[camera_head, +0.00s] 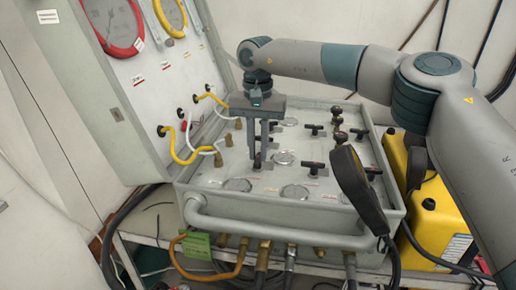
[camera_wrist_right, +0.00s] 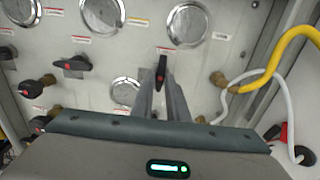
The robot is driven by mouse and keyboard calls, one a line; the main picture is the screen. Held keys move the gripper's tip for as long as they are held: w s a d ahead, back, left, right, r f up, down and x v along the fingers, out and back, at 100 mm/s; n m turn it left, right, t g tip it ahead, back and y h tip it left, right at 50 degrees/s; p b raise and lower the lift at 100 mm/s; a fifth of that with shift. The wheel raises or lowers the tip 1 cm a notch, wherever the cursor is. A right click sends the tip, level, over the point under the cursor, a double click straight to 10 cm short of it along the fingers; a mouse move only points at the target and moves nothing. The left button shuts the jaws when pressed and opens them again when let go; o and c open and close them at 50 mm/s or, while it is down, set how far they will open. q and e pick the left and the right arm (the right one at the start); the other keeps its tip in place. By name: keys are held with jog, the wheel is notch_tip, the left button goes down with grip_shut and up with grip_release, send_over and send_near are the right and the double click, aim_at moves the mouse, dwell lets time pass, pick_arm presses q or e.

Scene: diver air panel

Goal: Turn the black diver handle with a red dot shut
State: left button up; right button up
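The black handle (camera_head: 257,161) between my right gripper's fingers stands on the grey panel (camera_head: 215,203), near its left side. In the right wrist view the handle (camera_wrist_right: 161,69) points lengthwise along the fingers and shows a red mark. My right gripper (camera_head: 258,152) reaches down over it, with the fingertips (camera_wrist_right: 158,80) on either side of the handle. The fingers are apart and a gap shows, mainly on the left in the wrist view; I cannot tell whether one finger touches. Other similar black handles (camera_head: 313,130) stand to the right. My left gripper is out of view.
Round gauges (camera_head: 294,191) lie around the handle. Brass fittings with yellow hoses (camera_head: 187,155) are at the left. A tubular rail (camera_head: 280,233) runs along the front. A black handset (camera_head: 356,188) hangs at the right edge, beside a yellow case (camera_head: 436,215).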

grip_shut()
